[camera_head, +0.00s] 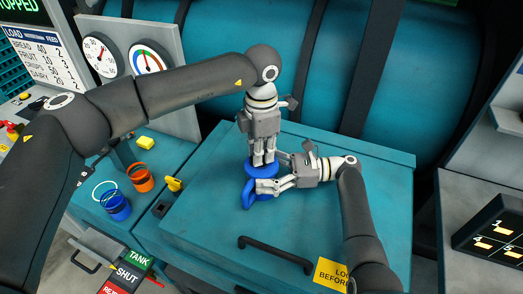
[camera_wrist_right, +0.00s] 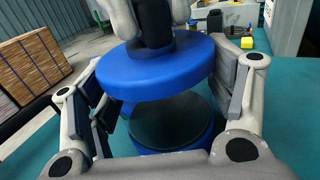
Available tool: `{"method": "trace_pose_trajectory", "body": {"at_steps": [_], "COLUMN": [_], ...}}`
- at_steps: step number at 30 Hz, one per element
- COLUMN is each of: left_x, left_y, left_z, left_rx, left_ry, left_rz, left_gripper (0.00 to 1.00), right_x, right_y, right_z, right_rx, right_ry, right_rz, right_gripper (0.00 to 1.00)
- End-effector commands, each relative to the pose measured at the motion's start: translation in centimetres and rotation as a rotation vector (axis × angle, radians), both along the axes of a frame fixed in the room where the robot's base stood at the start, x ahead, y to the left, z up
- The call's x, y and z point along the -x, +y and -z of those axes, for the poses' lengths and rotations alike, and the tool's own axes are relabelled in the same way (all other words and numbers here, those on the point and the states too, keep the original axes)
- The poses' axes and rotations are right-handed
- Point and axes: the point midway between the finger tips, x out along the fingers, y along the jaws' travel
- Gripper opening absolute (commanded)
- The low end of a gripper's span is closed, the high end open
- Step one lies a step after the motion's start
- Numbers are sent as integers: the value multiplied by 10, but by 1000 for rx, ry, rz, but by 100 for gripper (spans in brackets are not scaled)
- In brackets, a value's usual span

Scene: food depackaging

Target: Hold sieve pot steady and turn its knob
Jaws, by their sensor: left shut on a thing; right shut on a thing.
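The sieve pot (camera_head: 249,194) is blue and stands on the teal cabinet top. In the right wrist view its wide blue top disc (camera_wrist_right: 155,70) sits above a dark see-through body (camera_wrist_right: 168,122) and a blue lower part.
A black handle (camera_head: 275,255) and a yellow label (camera_head: 331,274) are at the cabinet's front. On the left bench are a blue ring stack (camera_head: 116,206), an orange one (camera_head: 141,178) and yellow pieces (camera_head: 146,142).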

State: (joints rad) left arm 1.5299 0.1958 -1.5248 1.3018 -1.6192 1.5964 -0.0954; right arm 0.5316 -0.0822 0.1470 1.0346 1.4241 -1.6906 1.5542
Motion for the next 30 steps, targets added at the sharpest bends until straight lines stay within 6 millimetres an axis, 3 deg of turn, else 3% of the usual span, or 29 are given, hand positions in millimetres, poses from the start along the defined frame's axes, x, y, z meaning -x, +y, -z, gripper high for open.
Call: {"method": "trace_pose_trajectory", "body": {"at_steps": [20, 21, 25, 30], "left_x": [0, 0, 0, 0], "left_y": [0, 0, 0, 0], "left_z": [-1, -1, -1, 0], "left_rx": [0, 0, 0, 0], "left_ry": [0, 0, 0, 0], "left_rz": [59, 59, 58, 58], "left_gripper": [0, 19, 36, 36], "right_x": [0, 0, 0, 0], "right_y": [0, 0, 0, 0], "right_z": [1, 1, 1, 1], "right_rx": [3, 3, 3, 2], "right_ry": [3, 3, 3, 3], "right_rz": [2, 2, 2, 1], "right_gripper": [41, 41, 41, 41]}}
